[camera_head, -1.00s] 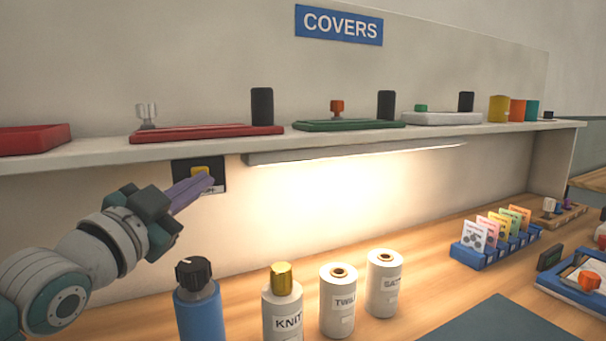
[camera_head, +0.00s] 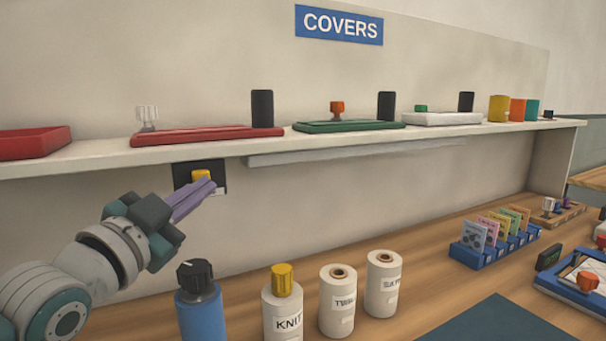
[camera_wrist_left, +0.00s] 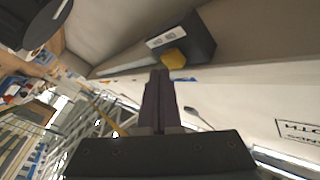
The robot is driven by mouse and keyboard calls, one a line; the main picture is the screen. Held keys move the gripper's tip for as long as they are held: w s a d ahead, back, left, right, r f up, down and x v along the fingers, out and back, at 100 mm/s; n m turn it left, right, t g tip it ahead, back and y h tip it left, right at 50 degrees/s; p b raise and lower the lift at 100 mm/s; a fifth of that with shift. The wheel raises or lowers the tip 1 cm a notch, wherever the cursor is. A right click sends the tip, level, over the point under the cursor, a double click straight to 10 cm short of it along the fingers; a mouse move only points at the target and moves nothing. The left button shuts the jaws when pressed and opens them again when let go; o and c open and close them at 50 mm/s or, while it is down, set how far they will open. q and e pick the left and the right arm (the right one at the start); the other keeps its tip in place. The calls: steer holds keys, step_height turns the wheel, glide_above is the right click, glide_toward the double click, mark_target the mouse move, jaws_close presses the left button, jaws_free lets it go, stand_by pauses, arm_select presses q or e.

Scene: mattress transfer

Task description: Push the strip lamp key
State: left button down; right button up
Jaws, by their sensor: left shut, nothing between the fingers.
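The strip lamp key is a yellow button (camera_head: 201,175) on a dark box (camera_head: 183,172) on the wall under the shelf. In the left wrist view the yellow button (camera_wrist_left: 173,58) stands out from the box (camera_wrist_left: 200,38), just beyond my fingertips. My left gripper (camera_head: 208,186) is shut and empty, its purple fingers just in front of and slightly below the button. In the left wrist view its closed fingers (camera_wrist_left: 159,76) point at the button; whether they touch it I cannot tell. The strip lamp (camera_head: 350,152) under the shelf is dark. My right gripper is not in view.
The shelf (camera_head: 90,152) above holds trays, knobs and dark cylinders. On the bench below stand a blue bottle (camera_head: 199,305) and several white rolls (camera_head: 338,300). A blue card rack (camera_head: 490,250) is at right. The wall under the lamp is clear.

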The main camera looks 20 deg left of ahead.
arm_select(q)
steer(key=s+d+p, duration=0.1)
steer(key=s+d, duration=0.1)
steer(key=s+d+p, duration=0.1)
steer(key=d, duration=0.1)
steer(key=shift+s+d+p, duration=0.2)
steer(key=shift+s+p, duration=0.15)
steer(key=s+d+f+n+g+h, duration=0.1)
steer(key=s+d+f+g, duration=0.2)
steer(key=s+f+g, duration=0.2)
steer(key=s+d+f+n+g, duration=0.2)
steer(key=s+d+f+g, duration=0.1)
steer(key=s+f+g, duration=0.15)
steer(key=s+d+f+n+g, duration=0.25)
steer(key=s+g, duration=0.45)
steer(key=s, duration=0.8)
step_height(320, 180, up, 38)
steer(key=p, duration=3.8)
steer(key=shift+w+f+m+h, duration=0.15)
steer(key=shift+f+m+h, duration=0.15)
steer(key=shift+m, duration=0.15)
steer(key=shift+a+t, duration=0.1)
steer(key=shift+t, duration=0.15)
